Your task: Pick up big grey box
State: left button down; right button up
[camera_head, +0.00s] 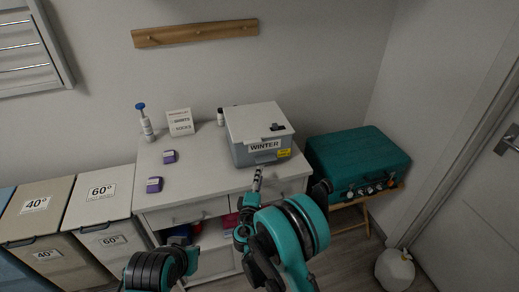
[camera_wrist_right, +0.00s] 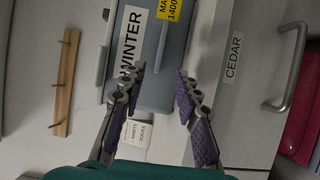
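The big grey box (camera_head: 241,155) with a whitish lid stands on the right part of the white cabinet top. Its front carries a "WINTER" label and a yellow sticker. In the right wrist view the box (camera_wrist_right: 156,75) lies ahead, turned sideways, its lid edge to the left. My right gripper (camera_head: 257,178) is just in front of the box's front face. In the wrist view the gripper (camera_wrist_right: 159,78) has its two purple-padded fingers spread, with nothing held between them. I cannot tell whether a fingertip touches the box.
The white cabinet (camera_head: 200,184) also holds two purple items, a blue-topped bottle (camera_head: 145,122) and a small sign (camera_head: 180,122). A teal case (camera_head: 358,158) stands right of the cabinet. Labelled bins (camera_head: 103,190) stand left. A drawer handle (camera_wrist_right: 291,68) is near the gripper.

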aim_at(261, 162)
jog(key=w, duration=0.2)
jog(key=w+b, duration=0.1)
jog(key=w, duration=0.1)
jog(key=w+b, duration=0.1)
jog(key=w, duration=0.1)
jog(key=shift+w+d, duration=0.5)
jog(key=shift+w, duration=0.35)
grip_shut()
